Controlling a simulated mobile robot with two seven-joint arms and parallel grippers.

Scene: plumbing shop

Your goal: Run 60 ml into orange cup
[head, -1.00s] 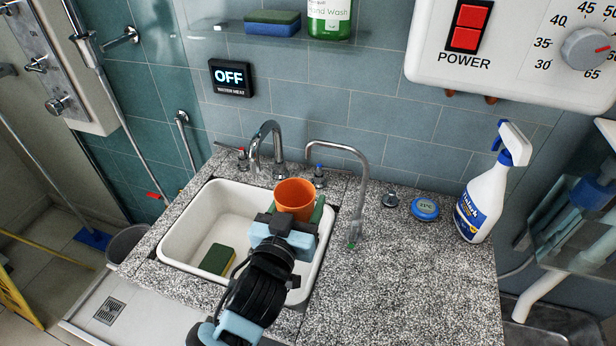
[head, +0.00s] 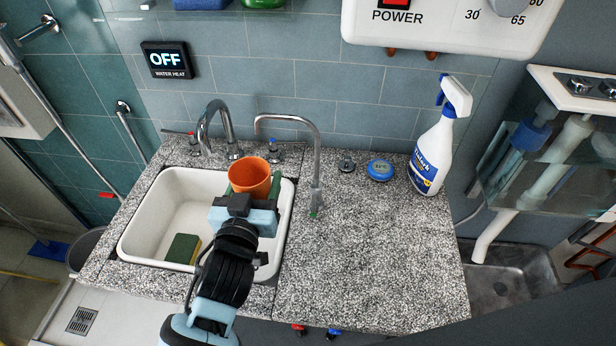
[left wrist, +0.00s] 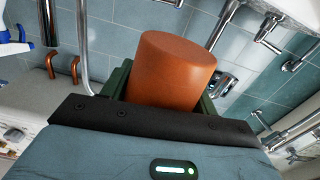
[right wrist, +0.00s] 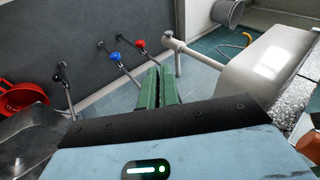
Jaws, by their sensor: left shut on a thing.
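The orange cup (head: 250,176) is held upright in my left gripper (head: 248,192), over the right part of the white sink (head: 150,222). It fills the middle of the left wrist view (left wrist: 172,72); its inside is hidden there. The main curved tap (head: 207,120), with red and blue handles, stands behind the sink. A thin gooseneck tap (head: 316,165) stands right of the sink, its spout end close behind the cup. No water stream shows. My right gripper (right wrist: 160,88) shows its green fingers together and empty, near red (right wrist: 140,43) and blue (right wrist: 115,57) valve handles.
A wall display (head: 167,61) reads OFF, WATER HEAT. A white heater box (head: 440,25) hangs above. A spray bottle (head: 437,145) and a blue round gauge (head: 380,170) stand on the speckled counter (head: 370,255). A sponge (head: 183,248) lies in the sink. The counter's front right is clear.

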